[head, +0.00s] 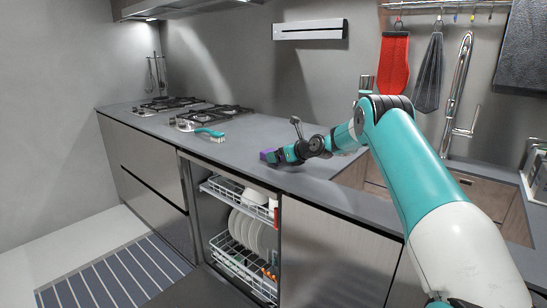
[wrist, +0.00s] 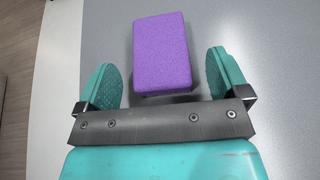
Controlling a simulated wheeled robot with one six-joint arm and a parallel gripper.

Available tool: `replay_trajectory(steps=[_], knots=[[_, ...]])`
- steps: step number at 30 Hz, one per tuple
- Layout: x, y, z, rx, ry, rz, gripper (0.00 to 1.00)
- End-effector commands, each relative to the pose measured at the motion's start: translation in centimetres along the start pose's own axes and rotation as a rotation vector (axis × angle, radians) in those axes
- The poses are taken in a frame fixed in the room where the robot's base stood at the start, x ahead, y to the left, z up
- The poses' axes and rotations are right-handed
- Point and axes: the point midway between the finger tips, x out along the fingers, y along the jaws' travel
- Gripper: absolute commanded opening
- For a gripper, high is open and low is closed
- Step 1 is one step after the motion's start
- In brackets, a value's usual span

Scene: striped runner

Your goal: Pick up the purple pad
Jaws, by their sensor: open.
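The purple pad (wrist: 161,52) is a rectangular block lying on the grey countertop, near its front edge. In the wrist view it sits ahead of and partly between the two teal fingers of my gripper (wrist: 167,80), with a gap on each side. In the head view the purple pad (head: 267,154) shows small at the tip of my gripper (head: 276,156), which is low over the counter and partly hides it. My gripper is open and holds nothing.
A teal-handled brush (head: 210,133) lies on the counter (head: 255,128) to the left, by the gas hob (head: 215,115). An open dishwasher (head: 240,225) with plates is below. The sink and tap (head: 455,100) are at the right.

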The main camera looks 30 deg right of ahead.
Motion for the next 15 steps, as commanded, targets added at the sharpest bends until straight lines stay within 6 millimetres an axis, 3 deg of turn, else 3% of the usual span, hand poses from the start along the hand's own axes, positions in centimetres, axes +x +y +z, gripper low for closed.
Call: replay_trajectory(steps=[6,15], knots=[[2.8,0.0,-0.1,-0.002,0.000,0.001,0.94],[3.4,0.0,-0.1,0.000,0.001,0.000,0.94]])
